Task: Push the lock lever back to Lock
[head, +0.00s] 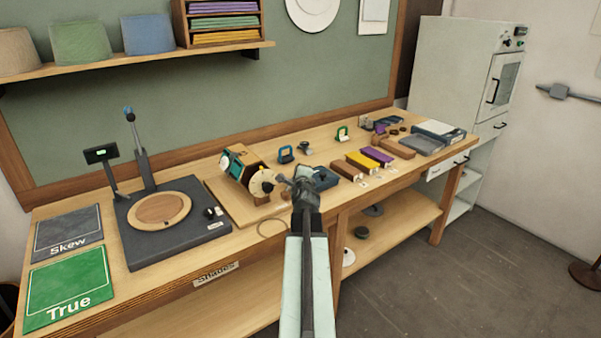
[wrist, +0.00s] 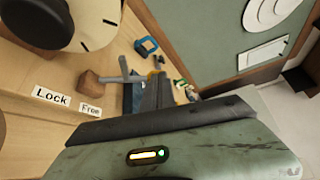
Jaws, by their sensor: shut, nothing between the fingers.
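In the wrist view, the white Lock label (wrist: 51,97) and Free label (wrist: 91,109) lie on the wooden base. A brown block (wrist: 88,84) sits just above the Free label. A thin grey bar (wrist: 113,78) runs from beside it towards my gripper (wrist: 151,82); I cannot tell whether this bar is the lock lever. My gripper is shut and empty, to the right of the labels. In the head view, my gripper (head: 303,183) is just right of the fixture with the cream dial (head: 262,182) and hides part of the bench. Contact with the lever cannot be made out.
A dark scale-like stand with a round wooden plate (head: 159,210) is at left, by the green True mat (head: 68,288). A blue box (head: 322,178) is close behind my gripper. Brown, yellow and purple blocks (head: 377,156) lie to the right. The front bench edge is near.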

